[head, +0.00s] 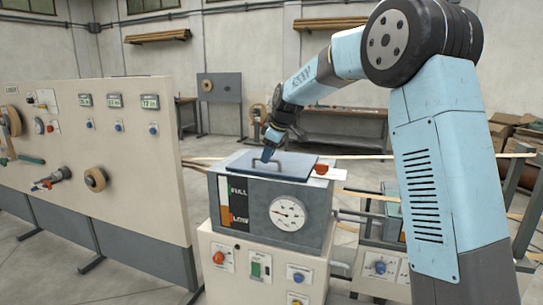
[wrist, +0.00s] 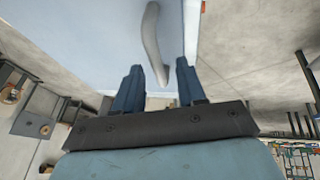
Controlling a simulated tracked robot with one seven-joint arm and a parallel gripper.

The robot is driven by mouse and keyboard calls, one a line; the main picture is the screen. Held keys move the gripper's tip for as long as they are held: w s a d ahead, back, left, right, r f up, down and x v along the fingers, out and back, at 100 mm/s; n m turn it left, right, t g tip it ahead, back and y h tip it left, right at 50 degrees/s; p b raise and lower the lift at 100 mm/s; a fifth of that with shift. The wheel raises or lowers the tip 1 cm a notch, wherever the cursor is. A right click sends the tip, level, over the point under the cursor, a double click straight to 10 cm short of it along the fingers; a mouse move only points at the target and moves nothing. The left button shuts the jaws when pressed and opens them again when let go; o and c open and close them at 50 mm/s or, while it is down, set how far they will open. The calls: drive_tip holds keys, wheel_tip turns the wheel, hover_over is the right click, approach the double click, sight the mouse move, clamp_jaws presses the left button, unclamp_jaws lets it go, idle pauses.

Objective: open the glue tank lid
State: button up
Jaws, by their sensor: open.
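The glue tank (head: 240,235) is a grey box with a level gauge and a round dial on its front. Its blue-grey lid (head: 285,172) lies flat and shut on top. A metal handle (head: 265,163) stands on the lid; it also shows in the wrist view (wrist: 153,45). My gripper (head: 269,150) is at the handle, pointing down at the lid. In the wrist view my gripper (wrist: 160,78) has its two blue fingers apart, with the handle's lower end between or just beyond them. I cannot tell whether a finger touches the handle.
A cream control panel (head: 110,215) with knobs and displays stands on the left. Push buttons sit on the cream cabinet (head: 262,290) under the tank. A red part (head: 321,169) is at the lid's right edge. A workbench (head: 340,125) stands behind, with open floor between.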

drive_tip(key=shift+w+a+f, duration=0.1)
drive_tip(key=shift+f, duration=0.25)
drive_tip(key=c, duration=0.7)
drive_tip(key=shift+f, duration=0.1)
clamp_jaws()
